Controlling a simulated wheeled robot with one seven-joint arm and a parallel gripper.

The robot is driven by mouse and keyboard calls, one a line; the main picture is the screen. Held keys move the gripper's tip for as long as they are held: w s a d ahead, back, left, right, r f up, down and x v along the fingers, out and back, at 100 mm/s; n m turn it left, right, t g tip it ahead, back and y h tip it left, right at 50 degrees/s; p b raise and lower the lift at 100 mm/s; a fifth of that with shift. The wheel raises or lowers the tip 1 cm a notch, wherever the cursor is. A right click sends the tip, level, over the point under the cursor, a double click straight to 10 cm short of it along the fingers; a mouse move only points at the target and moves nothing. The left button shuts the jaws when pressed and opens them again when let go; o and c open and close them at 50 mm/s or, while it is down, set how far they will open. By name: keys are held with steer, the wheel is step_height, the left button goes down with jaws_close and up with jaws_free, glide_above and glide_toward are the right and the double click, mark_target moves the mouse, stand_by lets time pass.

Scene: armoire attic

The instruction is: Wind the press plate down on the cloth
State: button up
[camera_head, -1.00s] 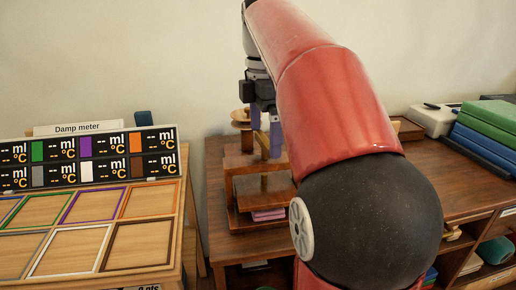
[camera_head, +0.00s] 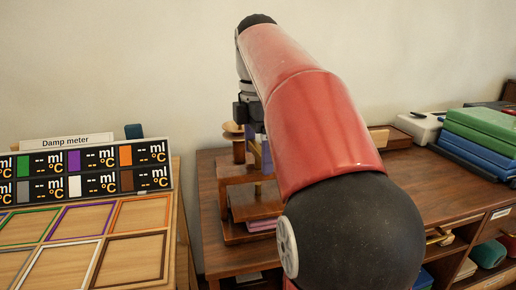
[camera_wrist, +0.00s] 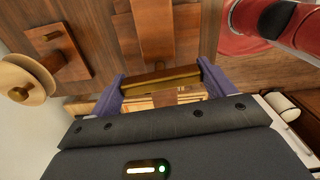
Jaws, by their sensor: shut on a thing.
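The wooden press (camera_head: 236,203) stands on the dark wooden table, left of my arm. The folded pink cloth (camera_head: 262,225) lies low in the press on its base. My gripper (camera_head: 258,157) is at the top of the press, partly hidden by my arm. In the wrist view its two purple fingers (camera_wrist: 160,85) are shut on a brass bar (camera_wrist: 160,77), which looks like the press handle. The press's wooden beam (camera_wrist: 153,28) runs beyond the bar. The plate cannot be made out clearly, nor whether it touches the cloth.
A damp meter board (camera_head: 90,172) with coloured frames stands on a table at the left. A round wooden spool (camera_head: 233,131) is behind the press. Green and blue boxes (camera_head: 482,125) and a white device (camera_head: 418,126) sit at the right.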

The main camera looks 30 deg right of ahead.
steer(key=shift+r+m, duration=0.1)
steer(key=shift+m, duration=0.2)
steer(key=m+p, duration=0.1)
steer(key=m, duration=0.1)
steer(key=shift+m, duration=0.4)
steer(key=m, duration=0.4)
steer(key=shift+p, duration=0.35)
steer(key=m, duration=0.9)
steer(key=shift+m, duration=0.3)
steer(key=m, duration=1.2)
steer(key=shift+m, duration=0.3)
steer(key=m, duration=0.4)
